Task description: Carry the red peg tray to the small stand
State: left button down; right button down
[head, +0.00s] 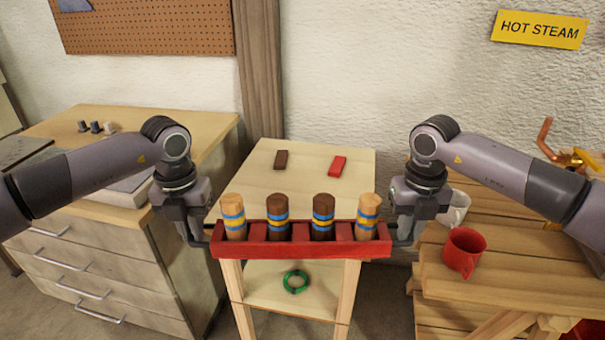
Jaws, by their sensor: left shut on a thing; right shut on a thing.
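The red peg tray (300,251) is a long red holder with several upright wooden pegs banded blue and yellow, two light and two dark. It is held level in front of the small stand (255,192), a pale wooden table with a lower shelf, and hides the front of its top. My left gripper (208,238) is shut on the tray's left end. My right gripper (392,238) is shut on its right end. Whether the tray touches the stand I cannot tell.
On the stand top lie a dark brown block (281,159) and a red block (338,166). A green ring (295,281) lies on the lower shelf. A drawer cabinet (110,255) stands left; a workbench (440,275) with a red mug (463,252) and a white mug (457,208) stands right.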

aim_at(296, 202)
jog(key=i, duration=0.95)
jog(key=u, duration=0.05)
